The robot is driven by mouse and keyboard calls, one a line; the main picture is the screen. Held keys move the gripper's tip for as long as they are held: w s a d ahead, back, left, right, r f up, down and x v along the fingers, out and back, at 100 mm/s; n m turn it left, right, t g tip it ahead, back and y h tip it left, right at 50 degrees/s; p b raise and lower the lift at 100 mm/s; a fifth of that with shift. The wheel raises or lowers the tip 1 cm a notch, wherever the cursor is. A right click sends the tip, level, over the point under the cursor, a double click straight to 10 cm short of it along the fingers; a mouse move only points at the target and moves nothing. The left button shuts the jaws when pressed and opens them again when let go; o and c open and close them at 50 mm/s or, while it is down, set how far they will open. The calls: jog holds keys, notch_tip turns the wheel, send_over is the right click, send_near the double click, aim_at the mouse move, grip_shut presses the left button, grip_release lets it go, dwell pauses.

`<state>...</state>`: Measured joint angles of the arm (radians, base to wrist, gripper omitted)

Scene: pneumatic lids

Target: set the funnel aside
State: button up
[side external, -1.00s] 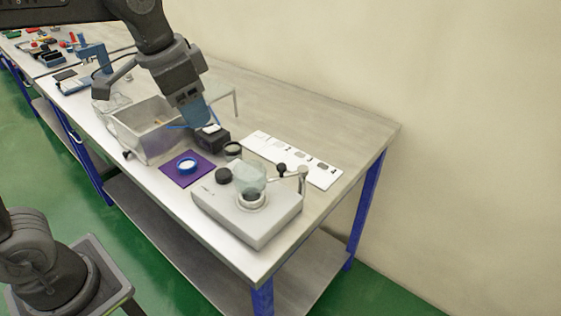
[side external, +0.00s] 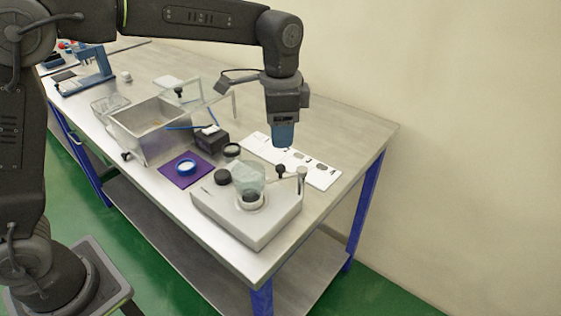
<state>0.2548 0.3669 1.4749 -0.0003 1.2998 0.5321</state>
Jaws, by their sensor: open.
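A clear, pale green funnel-shaped piece (side external: 249,178) stands over the round opening on top of the white machine (side external: 225,206). I take it to be the funnel; its outline is faint. My gripper (side external: 283,145), with blue fingers, points down above the white numbered strip (side external: 320,176). In the picture it is up and to the right of the funnel, apart from it. It is open, and nothing shows between the fingers.
The machine also carries a black knob (side external: 223,177) and a post with an arm (side external: 300,180). A metal bin (side external: 142,142) and a black box (side external: 212,143) stand behind. The bench's right end is clear.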

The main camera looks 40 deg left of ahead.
aim_at(281, 166)
notch_tip(281, 166, down, 8)
jog(key=shift+f, duration=0.15)
dwell(0.3)
grip_shut()
dwell(0.4)
